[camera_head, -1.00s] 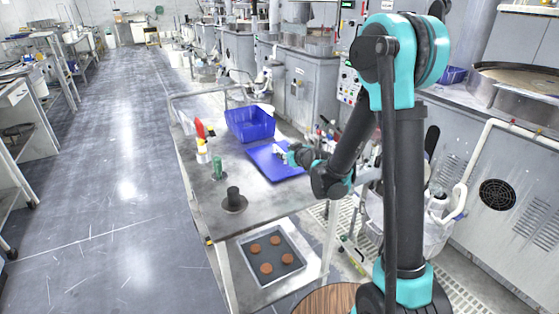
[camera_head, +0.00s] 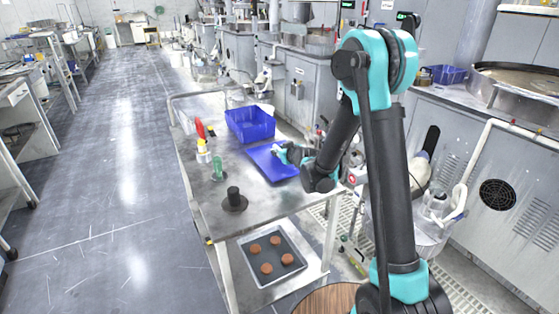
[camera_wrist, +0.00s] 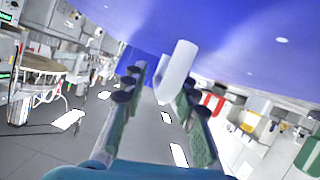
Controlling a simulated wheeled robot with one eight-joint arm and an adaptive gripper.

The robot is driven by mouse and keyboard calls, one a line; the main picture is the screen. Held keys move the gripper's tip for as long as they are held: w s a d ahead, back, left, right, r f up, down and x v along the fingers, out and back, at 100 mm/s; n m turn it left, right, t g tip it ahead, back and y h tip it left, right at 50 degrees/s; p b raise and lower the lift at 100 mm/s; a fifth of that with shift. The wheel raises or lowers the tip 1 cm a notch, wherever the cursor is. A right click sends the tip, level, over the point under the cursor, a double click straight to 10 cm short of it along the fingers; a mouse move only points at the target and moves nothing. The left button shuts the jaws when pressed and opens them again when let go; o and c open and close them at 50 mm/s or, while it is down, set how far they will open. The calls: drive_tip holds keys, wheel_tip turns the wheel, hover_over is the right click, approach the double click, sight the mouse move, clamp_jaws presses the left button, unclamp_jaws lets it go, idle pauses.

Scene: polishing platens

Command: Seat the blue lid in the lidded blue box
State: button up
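The blue lid (camera_head: 266,166) is a flat panel on the steel table, in front of the blue box; it fills the top of the wrist view (camera_wrist: 240,30). A white handle (camera_wrist: 178,72) stands out from the lid. My gripper (camera_wrist: 163,85) is at the lid's right side in the head view (camera_head: 286,153). Its fingers are apart on either side of the handle; a gap shows at the left finger, and contact at the right one is unclear. The lidded blue box (camera_head: 249,123) stands open at the back of the table.
A yellow-and-white bottle (camera_head: 203,152), a red item (camera_head: 200,128), a green bottle (camera_head: 217,168) and a black post on a round base (camera_head: 234,198) stand along the table's left and front. A tray (camera_head: 284,244) with brown discs lies on the lower shelf.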

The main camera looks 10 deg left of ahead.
clamp_jaws()
drive_tip(key=shift+r, duration=0.1)
